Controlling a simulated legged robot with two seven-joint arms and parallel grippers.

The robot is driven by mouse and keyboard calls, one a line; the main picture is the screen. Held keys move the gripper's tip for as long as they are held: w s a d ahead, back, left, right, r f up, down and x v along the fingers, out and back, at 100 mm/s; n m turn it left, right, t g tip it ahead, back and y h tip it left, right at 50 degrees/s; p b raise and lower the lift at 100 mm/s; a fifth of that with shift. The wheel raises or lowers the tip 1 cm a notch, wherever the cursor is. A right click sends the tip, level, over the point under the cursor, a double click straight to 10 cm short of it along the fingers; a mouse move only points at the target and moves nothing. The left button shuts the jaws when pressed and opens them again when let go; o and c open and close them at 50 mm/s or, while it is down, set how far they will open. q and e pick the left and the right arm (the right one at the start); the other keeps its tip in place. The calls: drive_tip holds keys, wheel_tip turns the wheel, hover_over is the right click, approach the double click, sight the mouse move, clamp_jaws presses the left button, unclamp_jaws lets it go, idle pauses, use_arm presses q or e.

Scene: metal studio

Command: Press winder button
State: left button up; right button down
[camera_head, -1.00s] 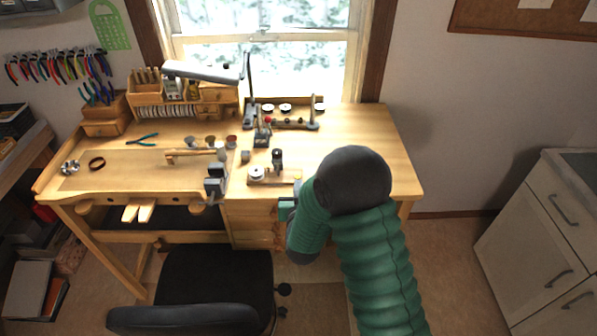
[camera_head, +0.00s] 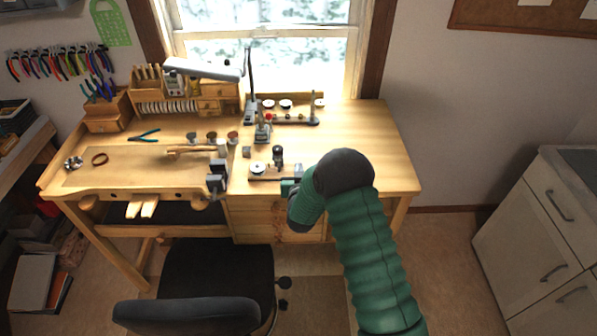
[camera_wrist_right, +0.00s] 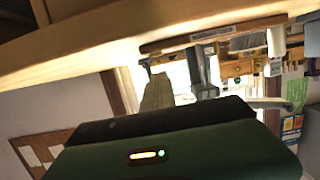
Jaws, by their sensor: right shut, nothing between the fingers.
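The winder appears to be the small device on a wooden base (camera_head: 272,178) near the bench's front edge in the head view. It has a white disc (camera_head: 258,168) on the left and a dark upright post (camera_head: 278,157) behind. I cannot make out its button. My right gripper (camera_head: 289,187) is shut and empty at the right front end of the base; my green arm partly hides it. I cannot tell whether it touches the base. In the right wrist view my green housing (camera_wrist_right: 170,155) fills the bottom. My left gripper is out of view.
The wooden workbench (camera_head: 370,150) is bare at right. A dark vise (camera_head: 216,177) stands left of the winder. A rack with spools and a small stand (camera_head: 262,130) are behind. A black chair (camera_head: 215,270) stands in front, and a white cabinet (camera_head: 540,230) at right.

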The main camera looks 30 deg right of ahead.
wheel_tip(320, 180, down, 2)
drive_tip(key=shift+f, duration=0.1)
